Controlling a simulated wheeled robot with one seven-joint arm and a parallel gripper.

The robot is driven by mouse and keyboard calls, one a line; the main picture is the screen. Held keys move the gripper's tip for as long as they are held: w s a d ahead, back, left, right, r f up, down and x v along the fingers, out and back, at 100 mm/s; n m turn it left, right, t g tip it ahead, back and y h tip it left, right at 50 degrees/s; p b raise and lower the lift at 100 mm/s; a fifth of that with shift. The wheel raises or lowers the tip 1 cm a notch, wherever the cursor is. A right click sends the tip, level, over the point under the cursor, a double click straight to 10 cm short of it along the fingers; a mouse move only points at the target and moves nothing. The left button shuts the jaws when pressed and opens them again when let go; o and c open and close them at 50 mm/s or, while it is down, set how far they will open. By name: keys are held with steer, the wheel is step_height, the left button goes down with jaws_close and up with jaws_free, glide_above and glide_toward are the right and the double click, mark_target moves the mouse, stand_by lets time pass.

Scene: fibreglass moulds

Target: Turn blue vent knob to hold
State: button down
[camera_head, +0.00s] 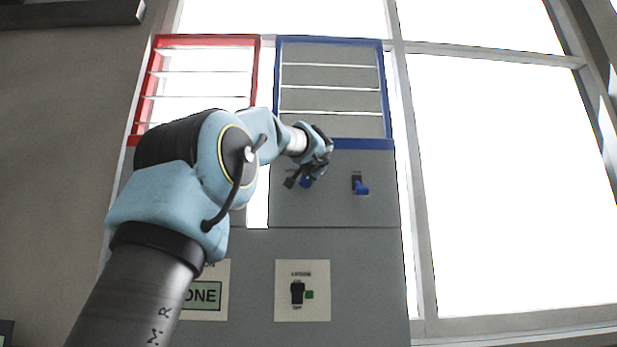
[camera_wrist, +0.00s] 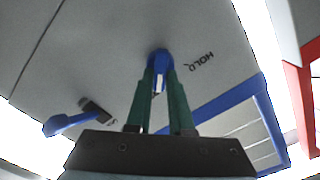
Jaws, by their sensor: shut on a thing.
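The blue vent knob (camera_wrist: 160,57) is on the grey panel under the blue-framed louvre vent. In the wrist view my gripper (camera_wrist: 160,82) has its two green fingers on either side of the knob, shut on it. A pale mark shows on the knob between the fingers. The word HOLD (camera_wrist: 201,62) is printed on the panel to the right of the knob in this view. In the head view my gripper (camera_head: 305,180) is at the panel, and only a bit of the blue knob shows beside it.
A blue lever on a black mount (camera_head: 361,187) is right of the knob; it also shows in the wrist view (camera_wrist: 68,122). The blue-framed vent (camera_head: 335,143) has closed-looking grey slats. A red-framed vent (camera_head: 205,41) is to its left. A black switch (camera_head: 297,292) is below.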

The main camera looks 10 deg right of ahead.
steer(key=shift+n+b, duration=0.4)
steer(key=shift+n, duration=0.1)
steer(key=n+b, duration=0.4)
steer(key=n, duration=0.4)
steer(key=shift+a, duration=0.15)
steer(key=n+b, duration=0.1)
steer(key=n, duration=0.3)
steer(key=shift+a+n, duration=0.1)
steer(key=shift+n, duration=0.3)
steer(key=shift+a+n, duration=0.1)
steer(key=shift+n, duration=1.9)
steer(key=c, duration=0.8)
jaws_free()
steer(key=shift+b, duration=0.3)
